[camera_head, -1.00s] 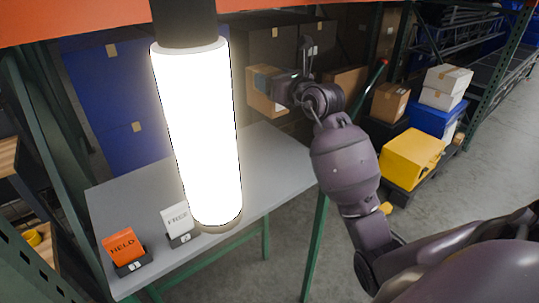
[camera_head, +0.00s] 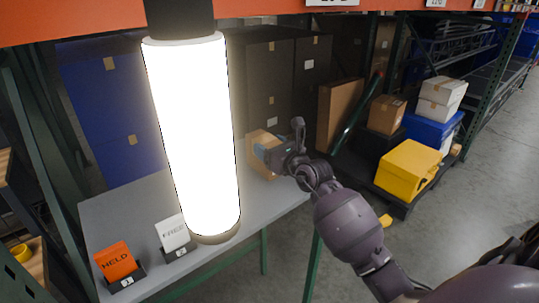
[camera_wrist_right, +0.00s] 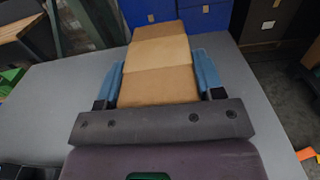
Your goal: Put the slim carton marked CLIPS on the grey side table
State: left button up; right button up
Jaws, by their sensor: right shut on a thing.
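My right gripper (camera_head: 266,153) is shut on a slim brown carton (camera_head: 259,138) over the far right part of the grey side table (camera_head: 125,211). In the right wrist view the carton (camera_wrist_right: 158,50) lies between the blue finger pads, with a paler tape band across it. No CLIPS marking is readable on the faces I see. The grey table top (camera_wrist_right: 268,120) spreads below and on both sides of the carton. I cannot tell whether the carton touches it. My left gripper is not in view.
A bright lamp tube (camera_head: 190,140) hides the middle of the table. An orange HELD sign (camera_head: 116,262) and a white FREE sign (camera_head: 172,233) stand at its near edge. Dark cartons (camera_head: 270,85) stand behind. A yellow box (camera_head: 408,168) sits to the right.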

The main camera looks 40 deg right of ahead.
jog(key=shift+f, duration=1.1)
jog(key=shift+f, duration=0.15)
jog(key=o, duration=1.1)
jog(key=shift+s, duration=0.15)
jog(key=s, duration=0.7)
jog(key=s+d, duration=0.1)
jog(key=s, duration=0.3)
jog(key=shift+s, duration=0.35)
jog(key=shift+a, duration=0.1)
